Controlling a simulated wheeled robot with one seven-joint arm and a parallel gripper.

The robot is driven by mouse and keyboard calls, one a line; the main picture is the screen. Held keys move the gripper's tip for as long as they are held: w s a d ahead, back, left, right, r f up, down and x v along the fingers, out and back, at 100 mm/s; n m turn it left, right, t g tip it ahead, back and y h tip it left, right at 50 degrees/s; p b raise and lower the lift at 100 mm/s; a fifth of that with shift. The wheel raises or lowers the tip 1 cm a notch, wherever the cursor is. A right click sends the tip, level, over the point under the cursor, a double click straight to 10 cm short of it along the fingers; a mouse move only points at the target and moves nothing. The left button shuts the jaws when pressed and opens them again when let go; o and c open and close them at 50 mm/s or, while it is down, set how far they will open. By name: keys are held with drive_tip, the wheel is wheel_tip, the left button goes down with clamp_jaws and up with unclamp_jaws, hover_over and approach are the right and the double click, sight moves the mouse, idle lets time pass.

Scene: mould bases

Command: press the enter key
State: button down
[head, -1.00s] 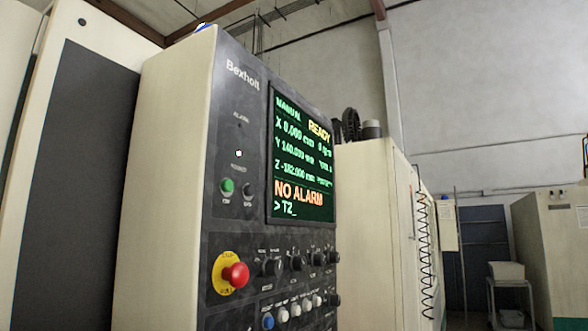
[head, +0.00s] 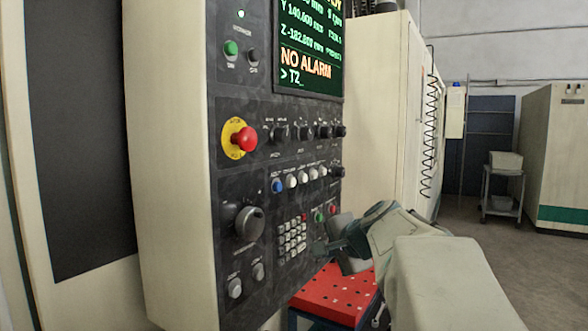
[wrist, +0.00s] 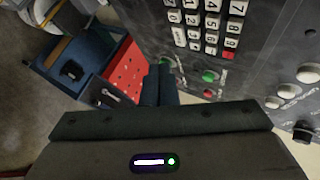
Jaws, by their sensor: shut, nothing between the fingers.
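The keypad (head: 292,240) is a block of small white keys low on the dark control panel (head: 230,180), with one red key (wrist: 229,55) at a corner. In the wrist view the keypad (wrist: 210,25) shows digits, turned sideways; I cannot read an enter label on any key. My gripper (head: 318,247) is at the right of the keypad in the head view, partly over the panel's edge. In the wrist view my gripper (wrist: 160,70) has its fingers together and empty, with the keypad beyond and to the right. I see no contact with a key.
The screen (head: 309,50) reads "NO ALARM" and "> T2_". A red emergency stop (head: 245,139), knobs and a row of buttons sit above the keypad. Green (head: 319,217) and red (head: 333,209) buttons lie right of it. A red-topped cart (head: 333,293) stands below.

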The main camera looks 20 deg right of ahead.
sight(300, 247)
drive_tip(key=shift+d, duration=0.1)
drive_tip(key=d+f+y+p, duration=0.1)
drive_tip(key=d+f+p, duration=0.1)
drive_tip(key=d+p, duration=0.3)
drive_tip(key=shift+s+d+f+n+t+y+p, duration=0.3)
drive_tip(key=shift+f+t+y+p, duration=0.1)
drive_tip(key=shift+p, duration=1.7)
drive_tip(key=shift+w+a, duration=0.1)
drive_tip(key=w+a, duration=0.5)
drive_tip(key=w, duration=0.1)
drive_tip(key=shift+w+a+p, duration=0.15)
drive_tip(key=shift+w+p, duration=0.15)
drive_tip(key=shift+w, duration=0.1)
drive_tip(key=shift+a, duration=0.1)
drive_tip(key=shift+w+a+b, duration=0.2)
drive_tip(key=shift+w+b, duration=0.1)
drive_tip(key=shift+b, duration=0.05)
